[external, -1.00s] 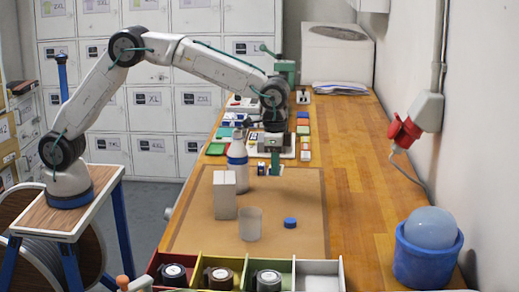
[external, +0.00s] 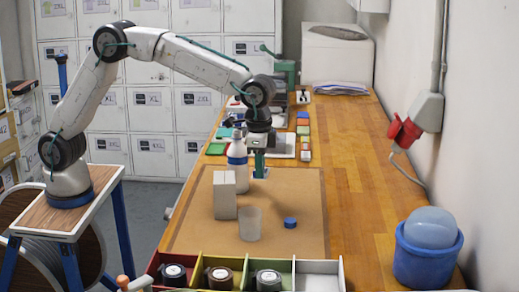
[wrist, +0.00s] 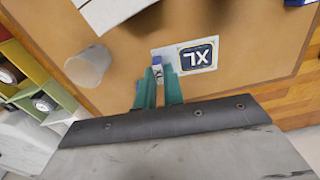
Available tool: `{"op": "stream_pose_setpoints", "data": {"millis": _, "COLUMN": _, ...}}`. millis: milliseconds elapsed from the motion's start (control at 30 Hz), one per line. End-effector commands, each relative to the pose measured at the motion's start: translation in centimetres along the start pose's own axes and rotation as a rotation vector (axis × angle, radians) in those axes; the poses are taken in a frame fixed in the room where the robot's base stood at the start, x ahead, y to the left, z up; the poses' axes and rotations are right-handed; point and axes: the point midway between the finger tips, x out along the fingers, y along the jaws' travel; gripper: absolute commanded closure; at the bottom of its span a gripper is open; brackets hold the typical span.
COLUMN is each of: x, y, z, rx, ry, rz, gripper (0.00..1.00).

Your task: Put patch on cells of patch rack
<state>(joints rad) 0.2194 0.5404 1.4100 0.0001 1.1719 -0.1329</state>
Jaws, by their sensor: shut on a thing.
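My gripper (external: 259,174) points down over the far part of the brown mat, just right of the white bottle. In the wrist view its green fingers (wrist: 157,88) are shut on a small white-and-blue piece (wrist: 157,70), which I take as the patch. A flat pale rectangle with a navy XL mark (wrist: 195,57), upside down here, shows right beside the fingertips; whether it joins the held piece I cannot tell. Small coloured pieces (external: 303,130) stand in a row beyond the mat; which of the items there is the patch rack is unclear.
The white bottle (external: 237,150), a pale box (external: 224,198), a clear cup (external: 249,224) and a blue cap (external: 290,222) stand on the mat (external: 295,195). A divided tray (external: 341,272) with spools is in front. A blue bucket (external: 428,262) stands right.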

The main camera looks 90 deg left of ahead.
Motion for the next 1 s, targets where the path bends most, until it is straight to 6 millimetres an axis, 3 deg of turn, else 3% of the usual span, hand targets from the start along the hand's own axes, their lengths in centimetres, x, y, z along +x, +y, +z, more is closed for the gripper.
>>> {"op": "stream_pose_setpoints", "data": {"millis": 67, "x": -0.4, "y": 1.2, "z": 0.8, "rx": -0.03, "ry": -0.007, "rz": -0.001, "gripper": 1.0}}
{"op": "stream_pose_setpoints", "data": {"millis": 167, "x": 0.3, "y": 0.8, "z": 1.0, "rx": -0.076, "ry": -0.02, "rz": -0.004, "gripper": 1.0}}
{"op": "stream_pose_setpoints", "data": {"millis": 800, "x": 9.2, "y": 0.8, "z": 1.2, "rx": -0.087, "ry": -0.022, "rz": -0.004, "gripper": 1.0}}
{"op": "stream_pose_setpoints", "data": {"millis": 1000, "x": 9.8, "y": 0.8, "z": 1.1, "rx": -0.087, "ry": -0.018, "rz": -0.003, "gripper": 1.0}}
